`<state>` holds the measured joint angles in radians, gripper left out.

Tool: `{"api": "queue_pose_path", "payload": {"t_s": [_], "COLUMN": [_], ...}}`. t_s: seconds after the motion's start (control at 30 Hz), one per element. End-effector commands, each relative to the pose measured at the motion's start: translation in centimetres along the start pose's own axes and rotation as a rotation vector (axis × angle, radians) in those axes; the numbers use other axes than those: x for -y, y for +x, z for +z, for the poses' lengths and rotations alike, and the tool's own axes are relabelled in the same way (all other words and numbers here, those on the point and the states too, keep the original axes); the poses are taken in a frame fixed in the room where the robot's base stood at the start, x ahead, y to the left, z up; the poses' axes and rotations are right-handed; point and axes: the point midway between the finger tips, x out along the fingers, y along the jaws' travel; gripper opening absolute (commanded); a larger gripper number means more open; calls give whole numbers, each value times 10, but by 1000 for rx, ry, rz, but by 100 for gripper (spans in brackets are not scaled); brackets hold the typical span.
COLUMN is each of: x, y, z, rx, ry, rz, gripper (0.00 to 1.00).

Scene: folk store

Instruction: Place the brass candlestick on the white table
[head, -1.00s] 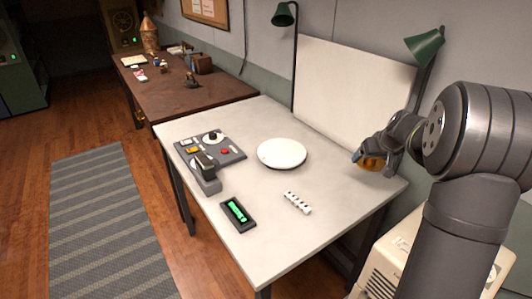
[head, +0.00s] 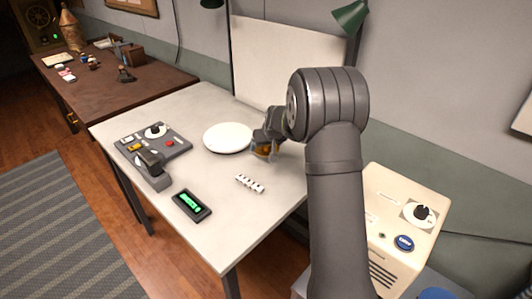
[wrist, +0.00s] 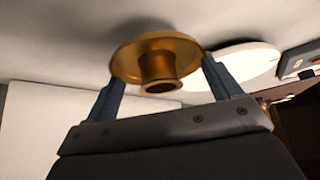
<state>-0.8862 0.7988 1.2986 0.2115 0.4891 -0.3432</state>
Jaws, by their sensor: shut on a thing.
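The brass candlestick (wrist: 157,62) shows in the wrist view as a golden piece with a wide round disc and a short hollow cup. My gripper (wrist: 165,88) has its two blue-grey fingers on either side of it and is shut on it. In the head view, my gripper (head: 265,147) is over the white table (head: 235,212), just right of the round white plate. Only a small golden part of the candlestick (head: 263,151) shows there. I cannot tell whether the candlestick touches the tabletop.
The white plate (head: 228,138) is close to my gripper. A white slotted strip (head: 249,183), a black device with a green display (head: 191,205) and a grey control panel (head: 158,141) also lie on the table. A white board (head: 290,68) stands behind.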

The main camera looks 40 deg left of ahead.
Motion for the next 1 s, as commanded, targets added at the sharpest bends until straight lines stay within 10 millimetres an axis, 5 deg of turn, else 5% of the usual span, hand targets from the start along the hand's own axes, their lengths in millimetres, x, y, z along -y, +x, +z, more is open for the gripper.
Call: {"api": "queue_pose_path", "payload": {"t_s": [0.3,0.67,0.7,0.77,1.0], "x": [0,0,0,0,0], "y": [32,35,35,35,34], "z": [21,23,23,23,23], "rx": [2,1,1,1,1], "ry": [1,0,-1,0,0], "rz": [0,0,0,0,0], "gripper": [56,56,89,100,100]}}
